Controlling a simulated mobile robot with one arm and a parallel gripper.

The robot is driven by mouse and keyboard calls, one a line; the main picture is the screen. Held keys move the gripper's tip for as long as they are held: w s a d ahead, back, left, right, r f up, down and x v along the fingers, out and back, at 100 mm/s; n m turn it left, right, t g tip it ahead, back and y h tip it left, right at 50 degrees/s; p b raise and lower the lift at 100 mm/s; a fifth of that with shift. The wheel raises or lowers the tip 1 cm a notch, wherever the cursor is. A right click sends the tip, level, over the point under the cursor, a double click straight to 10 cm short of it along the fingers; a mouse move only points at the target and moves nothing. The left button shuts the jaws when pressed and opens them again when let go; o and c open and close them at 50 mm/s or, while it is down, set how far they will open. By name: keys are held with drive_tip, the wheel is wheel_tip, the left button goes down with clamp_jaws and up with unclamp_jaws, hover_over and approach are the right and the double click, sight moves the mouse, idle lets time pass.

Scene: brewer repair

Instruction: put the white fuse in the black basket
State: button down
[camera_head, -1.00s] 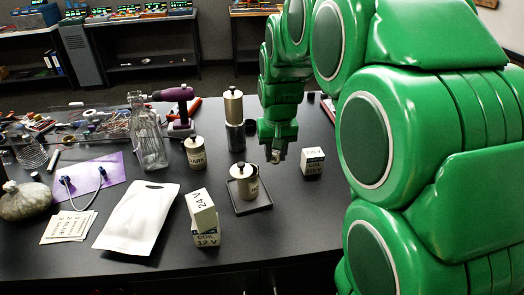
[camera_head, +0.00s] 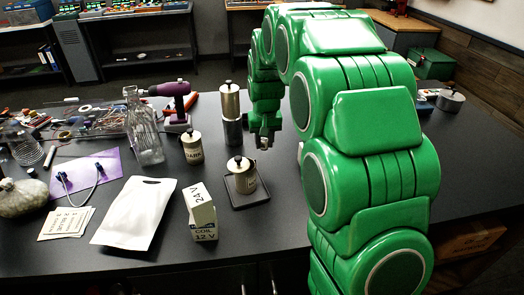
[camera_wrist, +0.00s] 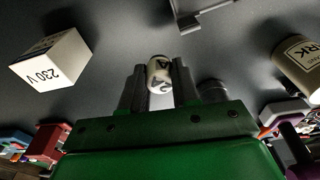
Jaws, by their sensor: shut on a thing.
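My gripper (camera_head: 264,146) is over the dark table, right of the small jars. In the wrist view my gripper (camera_wrist: 158,88) is shut on the white fuse (camera_wrist: 158,71), a short pale cylinder with dark marks. The fuse is held crosswise between the fingertips. In the head view only a small pale spot shows at the fingertips. I cannot make out a black basket in either view.
A jar (camera_head: 241,178) stands on a shallow black tray (camera_head: 257,201). Another labelled jar (camera_head: 192,150) and a metal cylinder (camera_head: 230,104) stand behind it. A stacked 24 V and 12 V box (camera_head: 202,222) is nearer. A 230 V box (camera_wrist: 50,60) shows in the wrist view.

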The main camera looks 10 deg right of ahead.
sight(262, 157)
drive_tip(key=shift+w+f, duration=0.8)
drive_tip(key=shift+f, duration=0.15)
drive_tip(key=shift+w+f, duration=0.75)
drive_tip(key=shift+f, duration=0.2)
drive_tip(key=shift+w+f, duration=0.1)
drive_tip(key=shift+f, duration=1.45)
drive_tip(key=shift+f, duration=0.15)
drive_tip(key=c, duration=0.8)
unclamp_jaws()
